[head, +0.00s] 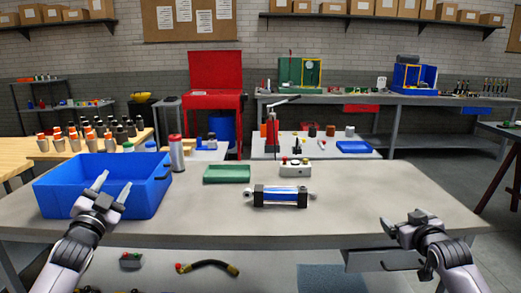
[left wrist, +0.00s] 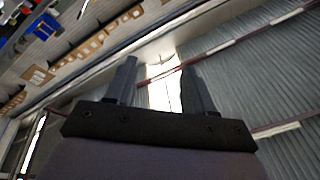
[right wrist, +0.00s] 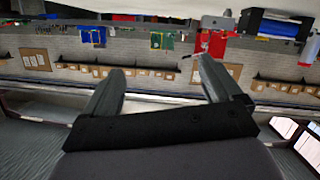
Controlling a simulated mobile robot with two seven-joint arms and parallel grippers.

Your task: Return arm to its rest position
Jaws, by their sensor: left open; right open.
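My left gripper (head: 112,188) is in front of the blue bin in the head view, with its fingers apart and pointing up. In the left wrist view its two fingers (left wrist: 157,88) are spread with nothing between them. My right gripper (head: 400,222) is over the front right part of the grey table in the head view, open and empty. In the right wrist view its fingers (right wrist: 160,90) are wide apart with nothing between them. Both wrist views look up toward the walls and ceiling.
The table's right side is clear. A hose (head: 210,266) lies below the front edge.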

